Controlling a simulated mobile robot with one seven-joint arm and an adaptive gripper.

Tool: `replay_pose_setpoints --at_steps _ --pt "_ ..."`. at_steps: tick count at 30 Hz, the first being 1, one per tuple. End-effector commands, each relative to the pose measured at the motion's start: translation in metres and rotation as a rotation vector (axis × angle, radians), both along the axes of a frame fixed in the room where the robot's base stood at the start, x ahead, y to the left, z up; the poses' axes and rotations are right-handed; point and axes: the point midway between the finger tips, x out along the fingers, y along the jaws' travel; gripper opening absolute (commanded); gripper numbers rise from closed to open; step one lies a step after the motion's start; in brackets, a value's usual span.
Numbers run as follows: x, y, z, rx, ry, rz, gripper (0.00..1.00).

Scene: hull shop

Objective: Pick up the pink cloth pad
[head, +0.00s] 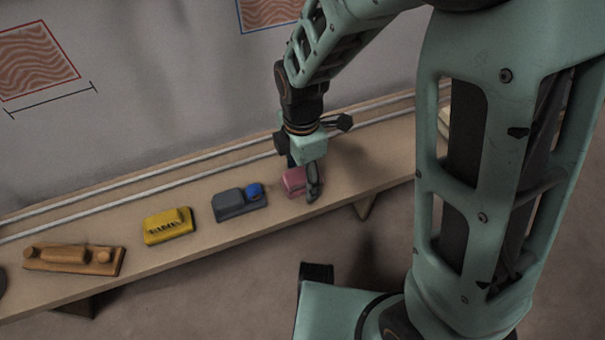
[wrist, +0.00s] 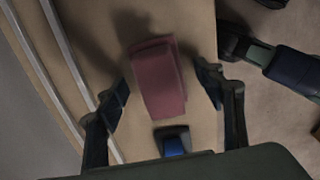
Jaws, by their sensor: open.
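The pink cloth pad (head: 293,182) lies on the wooden shelf (head: 110,209), partly hidden by my gripper in the head view. In the wrist view the pad (wrist: 157,78) is a dusky pink block with a raised part, lying lengthwise between my fingers. My gripper (wrist: 166,88) is open, with one finger on each side of the pad and a visible gap on both sides. In the head view my gripper (head: 304,180) is over the pad and points down. I cannot tell how far the fingertips are above the shelf.
A grey block with a blue knob (head: 238,204) sits just left of the pad. A yellow block (head: 168,226) and an orange-brown wooden tool (head: 75,259) lie farther left. Pale rails (head: 130,198) run along the wall side.

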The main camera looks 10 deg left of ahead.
Motion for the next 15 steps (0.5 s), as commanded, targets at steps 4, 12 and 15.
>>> replay_pose_setpoints --at_steps 4,12,15 --pt "0.0002 0.0001 0.0004 0.001 -0.001 0.0 0.62" --pt "0.0002 0.0 0.0006 0.001 -0.001 0.0 0.37" --pt "0.0002 0.0002 0.0006 0.001 -0.001 0.0 0.26"
